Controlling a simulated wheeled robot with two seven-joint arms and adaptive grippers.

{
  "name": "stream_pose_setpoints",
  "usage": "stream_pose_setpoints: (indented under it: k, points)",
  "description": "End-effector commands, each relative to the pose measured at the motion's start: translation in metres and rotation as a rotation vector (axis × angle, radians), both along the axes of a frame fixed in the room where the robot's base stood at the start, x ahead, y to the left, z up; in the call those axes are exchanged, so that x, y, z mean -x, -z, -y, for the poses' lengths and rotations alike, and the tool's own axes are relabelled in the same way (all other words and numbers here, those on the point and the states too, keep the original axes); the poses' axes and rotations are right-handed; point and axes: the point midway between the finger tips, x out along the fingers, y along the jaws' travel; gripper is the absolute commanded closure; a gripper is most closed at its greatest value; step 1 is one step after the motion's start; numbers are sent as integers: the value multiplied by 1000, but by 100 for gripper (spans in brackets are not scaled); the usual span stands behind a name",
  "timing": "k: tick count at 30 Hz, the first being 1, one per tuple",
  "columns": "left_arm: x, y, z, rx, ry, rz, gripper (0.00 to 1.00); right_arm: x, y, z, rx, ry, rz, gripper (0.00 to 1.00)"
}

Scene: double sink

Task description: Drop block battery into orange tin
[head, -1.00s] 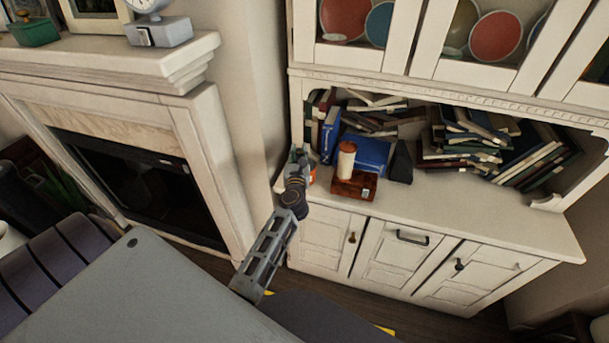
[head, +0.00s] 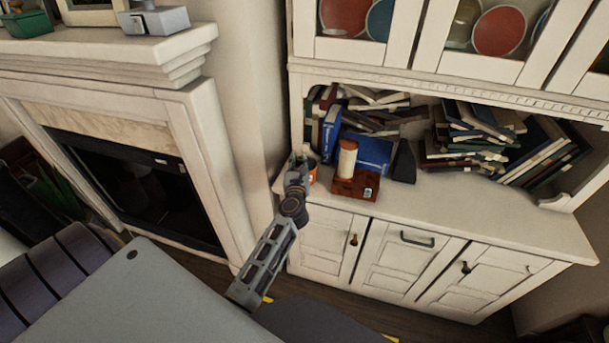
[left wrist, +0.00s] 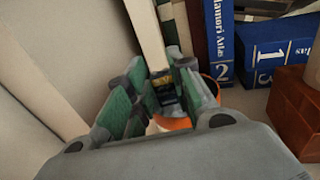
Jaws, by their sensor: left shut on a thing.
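The orange tin (head: 312,173) stands at the left end of the cabinet counter, partly hidden by my left gripper (head: 298,163). In the left wrist view, its orange rim (left wrist: 173,124) shows below and between the green-padded fingers (left wrist: 165,95). My left gripper is shut on the block battery (left wrist: 164,86), a small dark block with a yellowish part, held over or at the tin's mouth. How far it is above the rim I cannot tell. The battery is not discernible in the head view. My right gripper is not in view.
A brown wooden box (head: 354,186) and a white-and-brown cylinder (head: 347,158) stand right of the tin. Blue books (head: 373,153) are behind them. A wall and fireplace (head: 120,170) lie to the left. The counter's right part (head: 480,208) is clear.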

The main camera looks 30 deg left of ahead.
Motion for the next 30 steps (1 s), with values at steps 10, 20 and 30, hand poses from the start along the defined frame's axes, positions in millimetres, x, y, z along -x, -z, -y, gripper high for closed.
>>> stream_pose_setpoints:
  k: [10, 20, 30]
  points:
    - [0, 1, 0, 0, 0, 0, 99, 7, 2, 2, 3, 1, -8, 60]
    - [0, 1, 0, 0, 0, 0, 52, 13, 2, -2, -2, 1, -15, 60]
    - [1, 2, 1, 0, 0, 0, 52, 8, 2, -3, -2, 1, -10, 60]
